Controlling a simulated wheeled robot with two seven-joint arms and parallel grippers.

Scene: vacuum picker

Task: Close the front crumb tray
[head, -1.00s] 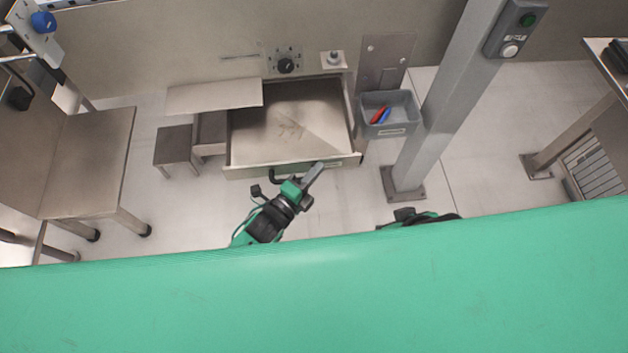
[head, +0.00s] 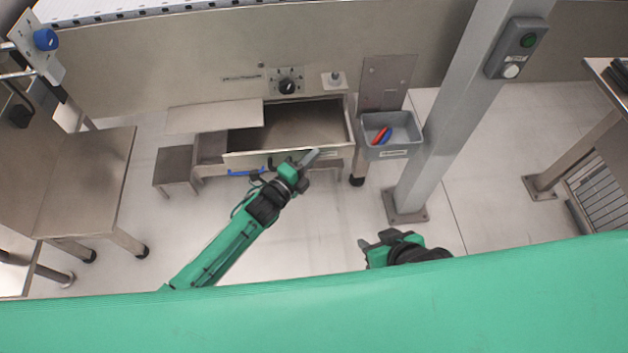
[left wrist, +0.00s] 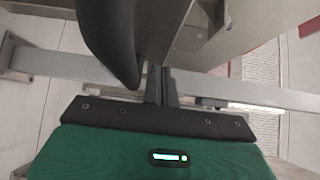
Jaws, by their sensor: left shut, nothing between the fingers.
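The front crumb tray (head: 312,125) is a steel drawer under the machine's front panel, partly pulled out in the head view. Its interior shows empty behind a pale front lip (head: 241,160). My left gripper (head: 310,158) is shut and empty, with its fingertips at the right half of that lip; contact cannot be told for certain. In the left wrist view the shut fingers (left wrist: 160,85) are beside a dark curved bar (left wrist: 110,40) and a metal panel (left wrist: 235,30). My right gripper (head: 368,245) is low, well apart from the tray; its jaw opening is unclear.
A grey bin (head: 403,145) with red and blue items hangs right of the tray, before a steel post (head: 440,130). A blue bar (head: 245,171) shows below the lip. A small stool (head: 174,165) and a steel table (head: 85,185) stand left.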

